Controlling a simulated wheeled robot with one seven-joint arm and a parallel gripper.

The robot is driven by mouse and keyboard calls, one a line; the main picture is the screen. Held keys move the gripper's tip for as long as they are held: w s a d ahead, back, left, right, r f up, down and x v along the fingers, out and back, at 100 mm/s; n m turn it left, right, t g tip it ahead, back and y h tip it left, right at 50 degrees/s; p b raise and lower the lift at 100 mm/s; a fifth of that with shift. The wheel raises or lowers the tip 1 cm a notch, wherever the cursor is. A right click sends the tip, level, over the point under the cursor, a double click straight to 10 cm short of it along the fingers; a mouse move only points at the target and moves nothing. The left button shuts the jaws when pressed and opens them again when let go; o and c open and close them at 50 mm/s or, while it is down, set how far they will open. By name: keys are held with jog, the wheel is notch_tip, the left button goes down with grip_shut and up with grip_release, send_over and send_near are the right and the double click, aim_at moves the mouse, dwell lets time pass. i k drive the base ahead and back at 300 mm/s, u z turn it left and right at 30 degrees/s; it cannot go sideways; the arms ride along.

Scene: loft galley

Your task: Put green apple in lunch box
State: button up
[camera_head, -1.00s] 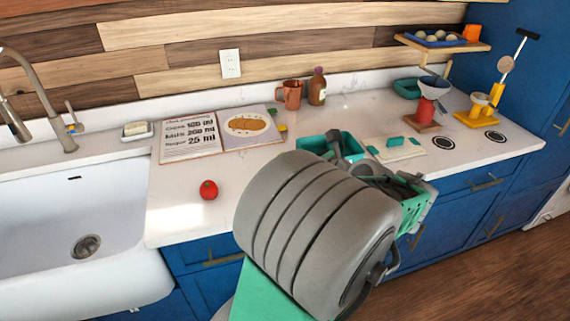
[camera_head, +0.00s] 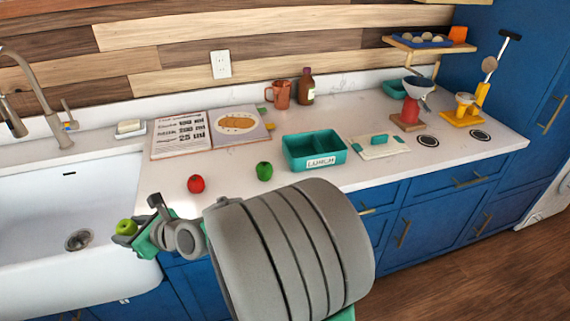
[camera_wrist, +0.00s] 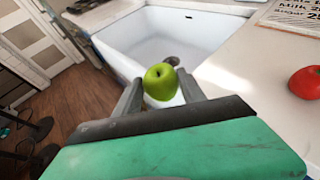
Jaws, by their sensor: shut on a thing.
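A light green apple (camera_head: 126,227) is held between the fingers of my gripper (camera_head: 128,238), over the front right part of the sink. The wrist view also shows this apple (camera_wrist: 160,82) between the two fingertips of my gripper (camera_wrist: 161,88). The teal lunch box (camera_head: 314,152), labelled LUNCH, stands open on the counter, well to the right of my gripper. Its visible inside looks empty. A second, darker green fruit (camera_head: 264,171) sits on the counter just left of the lunch box.
A red tomato or apple (camera_head: 196,184) lies on the counter between the sink (camera_head: 60,215) and the green fruit; it shows in the wrist view (camera_wrist: 306,82). An open recipe book (camera_head: 182,137) lies behind. A lid (camera_head: 380,146) lies right of the lunch box. The tall faucet (camera_head: 45,85) stands at left.

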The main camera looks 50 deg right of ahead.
aim_at(314, 150)
jog(key=k, duration=1)
jog(key=u, duration=0.05)
jog(key=i, duration=0.55)
jog(key=z, duration=0.4)
